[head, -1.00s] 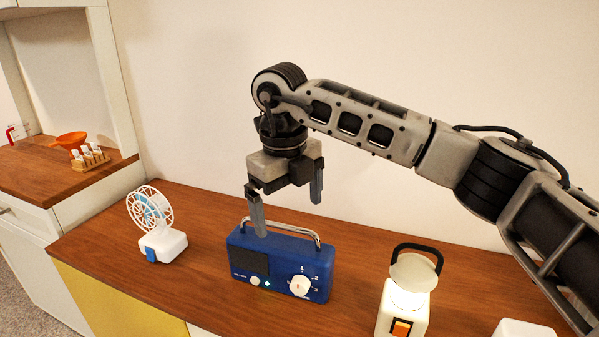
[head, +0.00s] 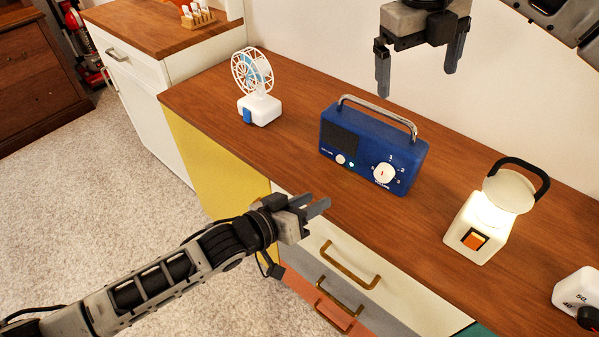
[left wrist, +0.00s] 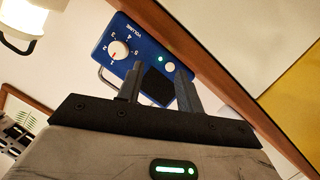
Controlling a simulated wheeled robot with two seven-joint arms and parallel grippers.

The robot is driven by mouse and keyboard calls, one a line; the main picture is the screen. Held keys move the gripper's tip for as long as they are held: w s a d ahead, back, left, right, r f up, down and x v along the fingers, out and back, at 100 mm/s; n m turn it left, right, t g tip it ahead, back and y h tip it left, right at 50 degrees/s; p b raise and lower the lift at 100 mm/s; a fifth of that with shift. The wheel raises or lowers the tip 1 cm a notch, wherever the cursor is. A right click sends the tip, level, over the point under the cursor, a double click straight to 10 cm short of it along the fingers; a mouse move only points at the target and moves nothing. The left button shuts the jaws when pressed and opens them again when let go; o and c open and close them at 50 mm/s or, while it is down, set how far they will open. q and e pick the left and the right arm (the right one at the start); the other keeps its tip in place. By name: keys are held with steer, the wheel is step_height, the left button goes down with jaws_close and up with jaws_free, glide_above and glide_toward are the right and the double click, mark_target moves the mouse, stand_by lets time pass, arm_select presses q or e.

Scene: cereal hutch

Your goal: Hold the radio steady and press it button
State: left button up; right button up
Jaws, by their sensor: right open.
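The blue radio (head: 375,145) stands upright on the wooden counter, with a silver handle, a dark speaker panel and a white volume dial. A round white button (head: 340,159) sits low on its front, beside a small lit green light (head: 351,164). My right gripper (head: 418,78) is open and empty above the radio, not touching it. My left gripper (head: 322,206) is in front of the counter edge, below and apart from the radio. In the left wrist view its fingers (left wrist: 160,78) are spread with nothing between them, pointing toward the radio (left wrist: 130,50).
A white fan (head: 258,95) stands left of the radio. A lit lamp (head: 485,220) with a black handle stands right of it, and a white timer-like device (head: 580,295) further right. Drawers with brass handles (head: 350,265) lie below the counter (head: 290,150).

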arm_select(q)
steer(key=shift+g, duration=0.4)
steer(key=w, duration=0.1)
steer(key=w+a+r, duration=0.1)
steer(key=w, duration=0.1)
steer(key=w+a+r, duration=0.1)
steer(key=w, duration=0.1)
steer(key=shift+w+a, duration=0.2)
arm_select(e)
glide_toward(409, 144)
steer(key=f, duration=0.3)
steer(key=d+f, duration=0.1)
steer(key=f, duration=0.2)
steer(key=w+f, duration=0.1)
steer(key=f, duration=0.2)
steer(key=shift+d, duration=0.35)
steer(key=c, duration=1.6)
arm_select(q)
jaws_close()
arm_select(e)
steer(key=shift+s, duration=0.1)
steer(key=shift+f, duration=0.1)
steer(key=shift+s+f, duration=0.1)
